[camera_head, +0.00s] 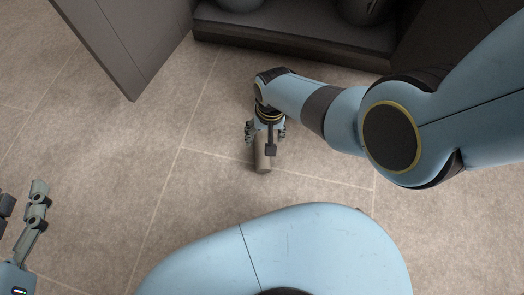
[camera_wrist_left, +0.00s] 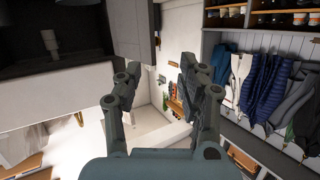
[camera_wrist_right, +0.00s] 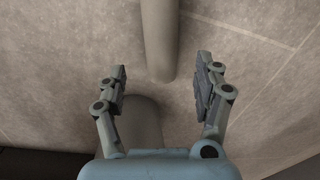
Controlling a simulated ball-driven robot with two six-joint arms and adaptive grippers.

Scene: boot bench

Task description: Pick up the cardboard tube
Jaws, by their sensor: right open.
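The cardboard tube (camera_head: 263,163) is a plain brown-grey cylinder at the floor below my right gripper (camera_head: 265,131), which partly hides it in the head view. In the right wrist view the tube (camera_wrist_right: 160,38) comes in from the top, and its rounded end lies in line with the gap between the open fingers of my right gripper (camera_wrist_right: 162,90). No finger visibly touches it. My left gripper (camera_head: 24,222) is at the left edge of the head view, far from the tube. In the left wrist view my left gripper (camera_wrist_left: 158,90) is open and empty.
A dark cabinet with a low shelf (camera_head: 290,32) and an open door (camera_head: 115,38) stands at the back. The tiled floor (camera_head: 110,150) around the tube is clear. Hanging coats (camera_wrist_left: 270,88) show in the left wrist view.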

